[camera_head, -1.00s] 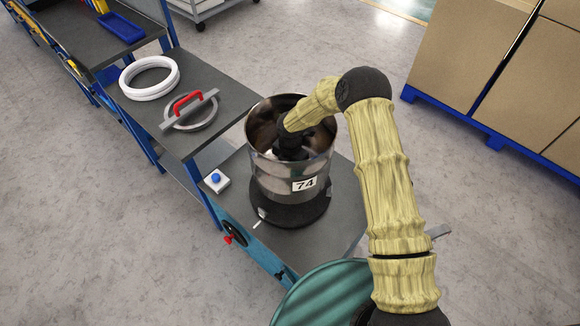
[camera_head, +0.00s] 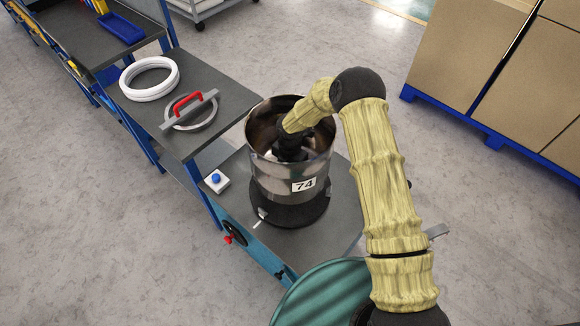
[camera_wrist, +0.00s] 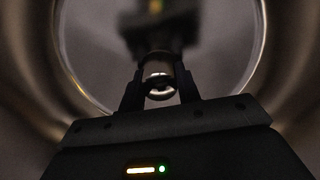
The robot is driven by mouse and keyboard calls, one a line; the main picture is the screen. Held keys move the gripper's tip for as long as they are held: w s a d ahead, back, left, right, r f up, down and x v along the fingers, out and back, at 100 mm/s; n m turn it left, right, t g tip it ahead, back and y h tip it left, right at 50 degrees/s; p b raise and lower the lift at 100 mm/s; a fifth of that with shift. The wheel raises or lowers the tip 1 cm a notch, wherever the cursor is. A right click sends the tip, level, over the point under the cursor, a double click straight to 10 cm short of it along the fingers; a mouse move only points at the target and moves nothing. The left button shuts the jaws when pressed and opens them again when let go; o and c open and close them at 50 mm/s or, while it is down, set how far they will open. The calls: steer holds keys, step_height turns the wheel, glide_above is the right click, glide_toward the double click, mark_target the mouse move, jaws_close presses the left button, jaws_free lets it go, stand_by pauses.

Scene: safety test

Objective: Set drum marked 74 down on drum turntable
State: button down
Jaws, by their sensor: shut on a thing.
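The drum marked 74 (camera_head: 270,178) is an open-topped, shiny metal cylinder, upright, with its white label facing the camera. It stands over the black round drum turntable (camera_head: 292,215) on the grey bench; I cannot tell from this angle whether its base touches. My gripper (camera_wrist: 160,82) reaches down inside the drum. In the wrist view its two fingers are shut on a small shiny round piece in the drum, with the drum's curved inner wall (camera_wrist: 283,60) around them. In the head view my wrist and the drum wall hide the fingertips.
A white box with a blue button (camera_head: 216,181) sits left of the turntable. A red-handled grey lid (camera_head: 190,112) and a white ring (camera_head: 150,78) lie on the bench at left. A teal drum (camera_head: 325,295) is in front. Cartons (camera_head: 470,60) stand at right.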

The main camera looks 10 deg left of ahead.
steer(key=shift+f, duration=0.15)
steer(key=shift+w+f+b, duration=0.1)
steer(key=shift+f+b, duration=2.75)
steer(key=shift+f, duration=1.1)
steer(key=shift+f, duration=0.1)
steer(key=c, duration=1.1)
jaws_free()
steer(key=shift+o, duration=0.9)
steer(key=shift+f, duration=0.1)
step_height(320, 180, up, 18)
steer(key=shift+f+b, duration=0.2)
steer(key=shift+b, duration=0.15)
